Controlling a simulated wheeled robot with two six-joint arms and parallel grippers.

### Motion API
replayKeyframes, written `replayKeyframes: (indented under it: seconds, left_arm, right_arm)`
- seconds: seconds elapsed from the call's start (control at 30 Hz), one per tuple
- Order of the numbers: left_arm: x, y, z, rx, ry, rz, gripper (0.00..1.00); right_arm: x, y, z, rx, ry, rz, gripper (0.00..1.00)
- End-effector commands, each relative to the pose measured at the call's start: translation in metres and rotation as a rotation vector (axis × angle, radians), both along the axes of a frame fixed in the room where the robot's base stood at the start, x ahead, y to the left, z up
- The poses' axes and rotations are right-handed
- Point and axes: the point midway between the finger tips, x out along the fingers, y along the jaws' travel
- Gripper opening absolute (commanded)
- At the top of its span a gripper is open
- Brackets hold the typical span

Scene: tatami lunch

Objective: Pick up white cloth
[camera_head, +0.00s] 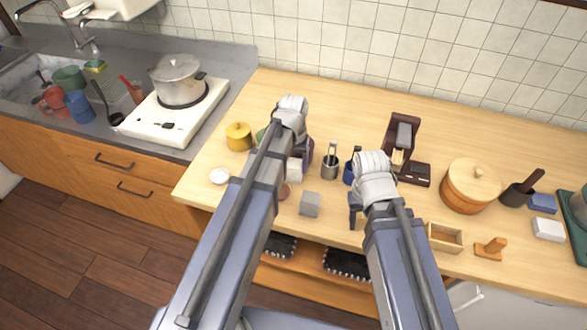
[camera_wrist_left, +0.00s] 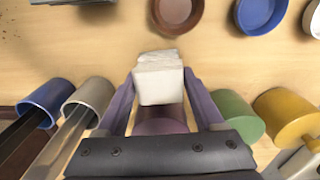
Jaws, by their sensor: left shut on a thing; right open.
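The white cloth (camera_wrist_left: 158,79) is a folded, block-like bundle held between the two purple fingers of my left gripper (camera_wrist_left: 160,88) in the left wrist view. In the head view the cloth (camera_head: 295,171) shows as a pale patch beside my left forearm, and the arm hides much of the left gripper (camera_head: 303,158). I cannot tell how far the cloth is above the counter. My right gripper (camera_head: 353,212) is open and empty over the counter, right of the grey block (camera_head: 309,204).
A purple cup (camera_wrist_left: 160,122) lies just behind the cloth. A green cup (camera_wrist_left: 236,112), yellow canister (camera_wrist_left: 286,114), beige cup (camera_wrist_left: 90,98) and blue cup (camera_wrist_left: 46,99) flank the left gripper. A wooden tub (camera_head: 468,191) and open wooden box (camera_head: 443,237) stand to the right.

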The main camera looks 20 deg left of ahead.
Motion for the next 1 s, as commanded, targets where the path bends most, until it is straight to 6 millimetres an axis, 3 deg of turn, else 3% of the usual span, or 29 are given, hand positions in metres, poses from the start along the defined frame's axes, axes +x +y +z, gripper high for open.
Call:
replayKeyframes:
  seconds: [0.27, 0.8, 1.0]
  left_arm:
    - [0.0, 0.0, 0.013, 0.0, 0.0, 0.0, 0.15]
    - [0.0, 0.0, 0.091, 0.0, 0.0, 0.0, 0.15]
    - [0.0, 0.0, 0.101, 0.0, 0.0, 0.0, 0.15]
  right_arm:
    - [0.0, 0.0, 0.013, 0.0, 0.0, 0.0, 0.5]
    - [0.0, 0.0, 0.091, 0.0, 0.0, 0.001, 0.5]
    - [0.0, 0.0, 0.101, 0.0, 0.0, 0.002, 0.5]
